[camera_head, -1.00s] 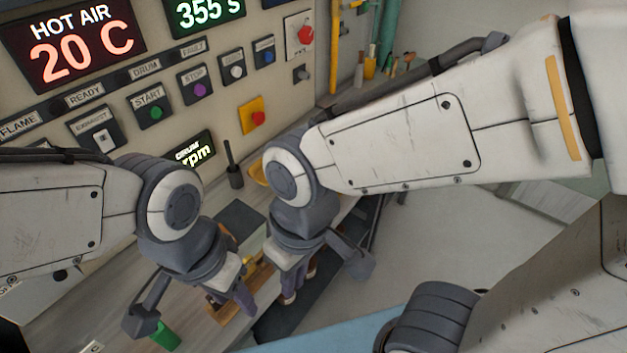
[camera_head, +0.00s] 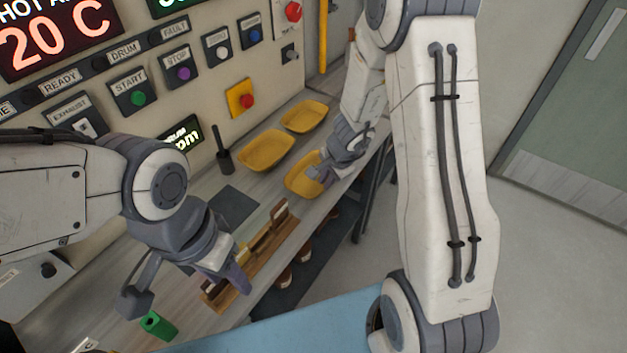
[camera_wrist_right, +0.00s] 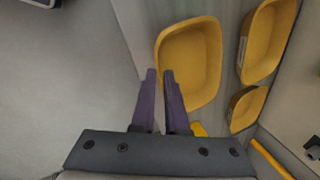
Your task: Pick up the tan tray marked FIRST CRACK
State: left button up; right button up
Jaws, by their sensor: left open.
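Three yellow-tan trays stand on the bench: a near one (camera_head: 298,183), one behind it to the left (camera_head: 265,152) and a far one (camera_head: 304,117). No FIRST CRACK lettering is readable on any. My right gripper (camera_head: 318,172) is at the near tray's right rim. In the right wrist view, its purple fingers (camera_wrist_right: 159,73) have a narrow gap, one tip overlapping the near tray (camera_wrist_right: 192,65), the other just outside its rim. Contact is not clear. My left gripper (camera_head: 232,284) is open above the wooden rack, well away from the trays.
A wooden rack (camera_head: 262,250) with several upright pieces lies along the bench's front edge. A dark scoop or brush (camera_head: 224,158) stands by the control wall. A yellow post (camera_head: 324,38) rises at the back.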

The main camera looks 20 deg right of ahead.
aim_at(320, 190)
jog(key=b+x, duration=0.2)
jog(key=x, duration=0.4)
jog(key=shift+a+f+b, duration=0.1)
jog(key=shift+a+b, duration=0.1)
jog(key=shift+b, duration=0.15)
grip_shut()
dwell(1.2)
